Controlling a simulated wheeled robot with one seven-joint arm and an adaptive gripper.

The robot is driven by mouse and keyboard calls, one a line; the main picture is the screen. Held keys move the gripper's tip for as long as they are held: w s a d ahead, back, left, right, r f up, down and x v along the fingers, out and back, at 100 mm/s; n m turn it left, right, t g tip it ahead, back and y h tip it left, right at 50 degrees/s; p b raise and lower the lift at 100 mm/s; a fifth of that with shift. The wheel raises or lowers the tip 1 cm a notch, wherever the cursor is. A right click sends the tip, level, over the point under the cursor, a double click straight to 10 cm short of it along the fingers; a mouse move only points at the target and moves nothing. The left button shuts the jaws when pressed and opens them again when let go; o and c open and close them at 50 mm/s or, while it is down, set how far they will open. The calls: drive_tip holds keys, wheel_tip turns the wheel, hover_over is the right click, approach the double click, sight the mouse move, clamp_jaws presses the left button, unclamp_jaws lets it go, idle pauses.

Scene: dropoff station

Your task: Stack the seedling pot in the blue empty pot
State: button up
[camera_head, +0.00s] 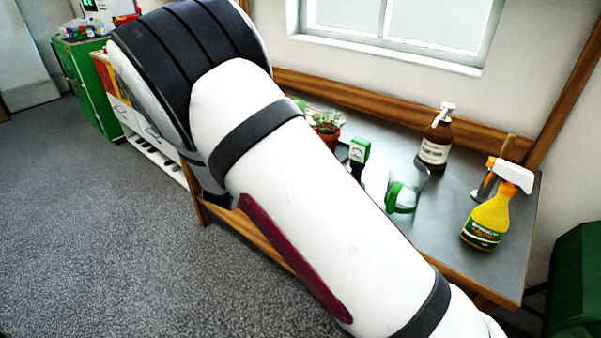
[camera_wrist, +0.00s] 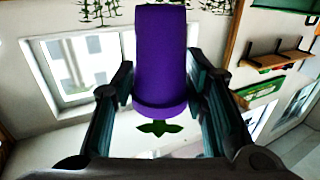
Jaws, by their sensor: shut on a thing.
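In the wrist view my gripper (camera_wrist: 160,82) is shut on a purple pot (camera_wrist: 161,50), with one finger on each side of it. The pot's wider rim faces the lower part of the picture, and small green seedling leaves (camera_wrist: 158,127) show just below the rim. In the head view my own arm covers the middle of the picture, and the gripper and held pot do not show. I see no blue empty pot in either view.
On the grey workbench (camera_head: 440,225) stand a potted plant (camera_head: 326,124), a green meter (camera_head: 359,151), a clear jug with a green handle (camera_head: 404,193), a brown bottle (camera_head: 436,142) and a yellow spray bottle (camera_head: 488,220). A green cabinet (camera_head: 88,85) stands far left. My arm hides part of the bench.

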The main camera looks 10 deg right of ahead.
drive_tip(key=a+f+h+b, duration=0.1)
drive_tip(key=a+f, duration=0.1)
drive_tip(key=a, duration=0.2)
drive_tip(key=shift+m+g, duration=0.4)
drive_tip(key=shift+m, duration=0.1)
drive_tip(key=w+d+f, duration=0.1)
drive_tip(key=w+d, duration=0.1)
drive_tip(key=d, duration=0.2)
drive_tip(key=w+d+f, duration=0.1)
drive_tip(key=d+f, duration=0.1)
drive_tip(key=d, duration=0.3)
drive_tip(key=w+d+f, duration=0.2)
drive_tip(key=d, duration=0.2)
drive_tip(key=shift+w+d+f, duration=0.25)
drive_tip(key=shift+w+d, duration=0.1)
drive_tip(key=shift+f, duration=0.55)
drive_tip(key=shift+f, duration=0.1)
